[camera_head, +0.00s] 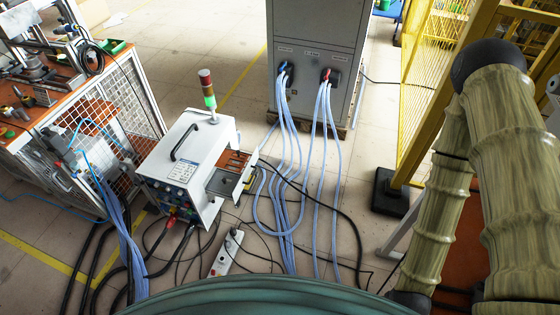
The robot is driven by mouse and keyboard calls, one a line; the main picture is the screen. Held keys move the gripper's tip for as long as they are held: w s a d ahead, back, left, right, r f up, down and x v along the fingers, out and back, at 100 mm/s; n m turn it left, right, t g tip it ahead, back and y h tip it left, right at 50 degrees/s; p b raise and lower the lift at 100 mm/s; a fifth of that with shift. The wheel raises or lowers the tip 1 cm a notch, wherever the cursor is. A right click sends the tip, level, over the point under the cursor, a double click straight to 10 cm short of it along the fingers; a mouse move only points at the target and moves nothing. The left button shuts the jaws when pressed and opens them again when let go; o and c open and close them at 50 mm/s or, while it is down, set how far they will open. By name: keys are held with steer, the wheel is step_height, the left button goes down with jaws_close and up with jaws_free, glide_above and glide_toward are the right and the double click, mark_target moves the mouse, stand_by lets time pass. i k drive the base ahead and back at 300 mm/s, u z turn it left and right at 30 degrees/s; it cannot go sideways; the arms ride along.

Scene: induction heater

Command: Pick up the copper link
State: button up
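I cannot clearly make out the copper link. A white boxed unit (186,150) with a black handle stands at centre left, with a light tower on top. Orange-brown, copper-coloured parts (236,159) show in the opening on its right side, above a grey plate (222,182). They are too small to tell whether the link is among them. My gripper is out of view, so its state and what it may hold do not show. My sleeved arm fills the right side of the picture.
A grey cabinet (316,50) stands at the back, with blue hoses (283,180) running down to the floor. Black cables and a white power strip (226,254) lie before the unit. An orange-topped bench (50,110) is at left, yellow fencing (424,85) at right.

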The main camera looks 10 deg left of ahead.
mark_target(237, 152)
steer(key=z, duration=0.1)
steer(key=i, duration=0.8)
steer(key=u, duration=1)
steer(key=i, duration=0.65)
steer(key=u, duration=0.65)
